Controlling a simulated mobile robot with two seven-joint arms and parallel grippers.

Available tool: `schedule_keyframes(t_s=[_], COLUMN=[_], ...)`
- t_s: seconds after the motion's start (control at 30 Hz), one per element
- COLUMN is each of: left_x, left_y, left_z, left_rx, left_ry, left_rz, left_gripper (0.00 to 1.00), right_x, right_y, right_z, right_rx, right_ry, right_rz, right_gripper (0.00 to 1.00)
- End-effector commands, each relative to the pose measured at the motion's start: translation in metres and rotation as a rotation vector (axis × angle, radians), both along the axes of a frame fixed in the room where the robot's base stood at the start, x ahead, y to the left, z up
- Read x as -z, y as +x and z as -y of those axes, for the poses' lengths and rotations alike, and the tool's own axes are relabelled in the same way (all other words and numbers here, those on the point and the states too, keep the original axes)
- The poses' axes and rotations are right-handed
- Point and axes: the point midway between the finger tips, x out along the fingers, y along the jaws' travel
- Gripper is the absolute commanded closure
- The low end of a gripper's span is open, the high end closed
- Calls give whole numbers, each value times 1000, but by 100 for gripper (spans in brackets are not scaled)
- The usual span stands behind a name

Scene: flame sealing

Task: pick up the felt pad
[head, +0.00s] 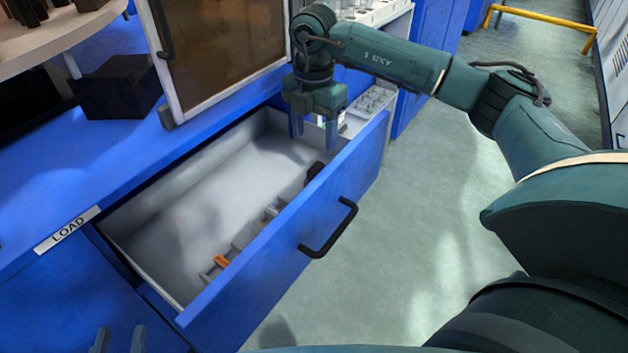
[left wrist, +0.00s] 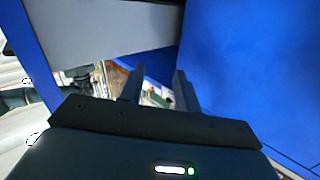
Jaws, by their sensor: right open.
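I cannot pick out the felt pad for certain. A small black item (head: 315,172) lies in the open drawer (head: 165,190), against its front wall near the right end; I cannot tell what it is. My right gripper (head: 314,131) is open and points down over the drawer's right end, above and beside that black item, with nothing between its fingers. My left gripper (head: 119,341) is at the bottom edge of the head view, in front of the blue cabinet. Its two fingers (left wrist: 159,88) stand apart and empty in the left wrist view.
An orange item (head: 221,262) and small grey pieces (head: 245,233) lie along the drawer's front wall. The drawer's middle is bare. A black handle (head: 330,228) sticks out in front. A framed brown panel (head: 220,45) stands behind the drawer. A black box (head: 118,87) sits at the left.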

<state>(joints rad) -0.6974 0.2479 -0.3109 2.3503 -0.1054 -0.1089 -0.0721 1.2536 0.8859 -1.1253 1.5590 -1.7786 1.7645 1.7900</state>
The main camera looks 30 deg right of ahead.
Motion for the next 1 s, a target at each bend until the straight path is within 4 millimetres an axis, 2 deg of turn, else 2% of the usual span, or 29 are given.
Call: schedule_keyframes(t_s=[0.03,0.2,0.43,0.7,1.0], left_x=[3,2,2,1,-1], left_y=[0,0,-1,-4,-4], left_z=[1,4,6,12,13], left_rx=[5,18,29,60,64], left_ry=[0,-6,-8,-25,-30], left_rz=[19,71,107,196,206], left_gripper=[67,67,67,67,67], right_x=[15,41,57,95,101], right_y=[-1,-1,-2,-7,-7], right_z=[0,0,1,4,4], right_rx=[-1,-2,-3,-4,-4], right_ry=[0,1,3,4,5], right_rz=[-2,-2,0,-1,1], right_gripper=[43,43,43,43,43])
